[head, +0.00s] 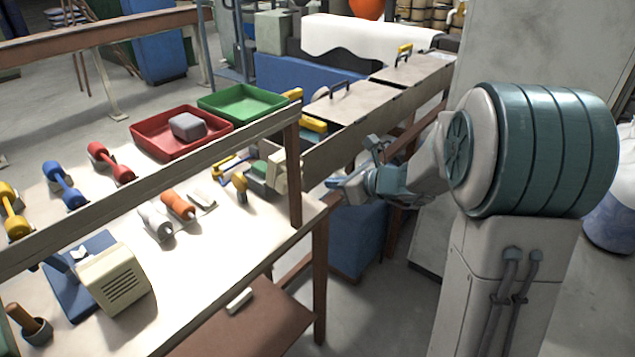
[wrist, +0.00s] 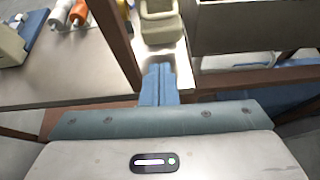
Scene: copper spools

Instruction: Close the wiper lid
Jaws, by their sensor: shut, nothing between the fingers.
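My gripper (head: 336,183) is shut and empty, its blue fingers pointing left just past the right end of the white workbench. In the wrist view its closed fingertips (wrist: 158,72) are in front of a small beige, open-topped box (wrist: 160,22), with a gap between. In the head view a small grey box with a green top (head: 259,168) sits at the bench's right end, with a cream upright plate (head: 280,172) at its right side. This plate may be the raised wiper lid; I cannot tell for certain. The fingertips are right of it, apart from it.
A brown post (head: 295,175) and a long rail (head: 150,188) stand close left of my gripper. Long grey troughs with flat handled lids (head: 348,103) lie behind. Red (head: 160,146) and green (head: 232,104) trays and several spools are on the bench.

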